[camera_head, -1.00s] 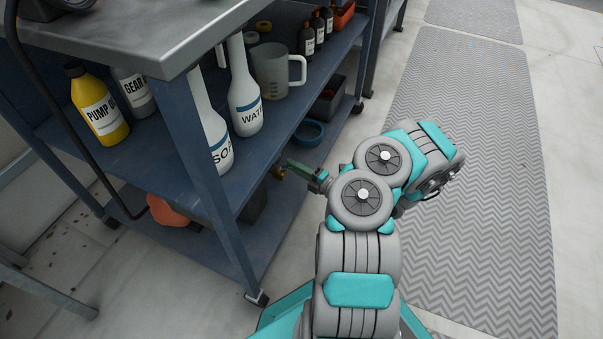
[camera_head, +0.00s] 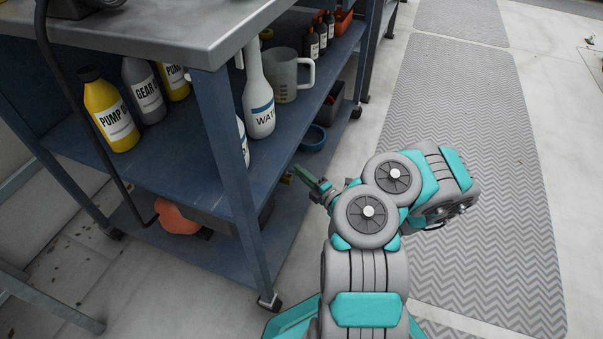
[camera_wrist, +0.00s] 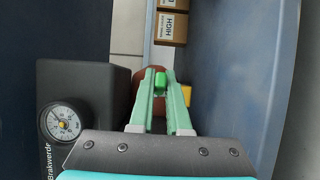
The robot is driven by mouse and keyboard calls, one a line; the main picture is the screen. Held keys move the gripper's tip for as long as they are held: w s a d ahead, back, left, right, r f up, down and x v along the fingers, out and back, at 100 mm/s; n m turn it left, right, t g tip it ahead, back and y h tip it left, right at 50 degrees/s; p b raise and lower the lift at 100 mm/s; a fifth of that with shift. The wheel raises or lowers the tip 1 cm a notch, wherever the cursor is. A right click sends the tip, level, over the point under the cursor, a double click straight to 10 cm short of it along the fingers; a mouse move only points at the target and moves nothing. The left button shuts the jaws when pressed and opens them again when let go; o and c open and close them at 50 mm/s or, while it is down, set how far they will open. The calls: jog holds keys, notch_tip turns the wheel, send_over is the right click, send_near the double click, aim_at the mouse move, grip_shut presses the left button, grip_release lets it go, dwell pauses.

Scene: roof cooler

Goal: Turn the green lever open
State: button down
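The green lever (camera_wrist: 160,82) shows in the wrist view as a small bright green block between the tips of my gripper (camera_wrist: 161,76). The two pale green fingers stand apart, one on each side of it. I cannot tell whether they touch it or how near it is in depth. In the head view my gripper (camera_head: 305,178) reaches in under the middle shelf of the blue cart, and the lever cannot be made out there. A yellow part (camera_wrist: 187,95) sits just right of the fingers, and a reddish rounded body (camera_wrist: 138,92) lies behind them.
A black box with a gauge (camera_wrist: 62,122) stands close on the left in the wrist view. A blue shelf surface (camera_wrist: 225,80) fills the right. Boxes (camera_wrist: 171,25) stand farther off. The cart's post (camera_head: 232,175) is left of my arm. The ribbed mat (camera_head: 480,160) is clear.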

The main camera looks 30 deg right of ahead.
jog(key=c, duration=0.9)
grip_release()
jog(key=shift+p+v, duration=1.05)
jog(key=shift+v, duration=2.85)
jog(key=shift+d, duration=0.1)
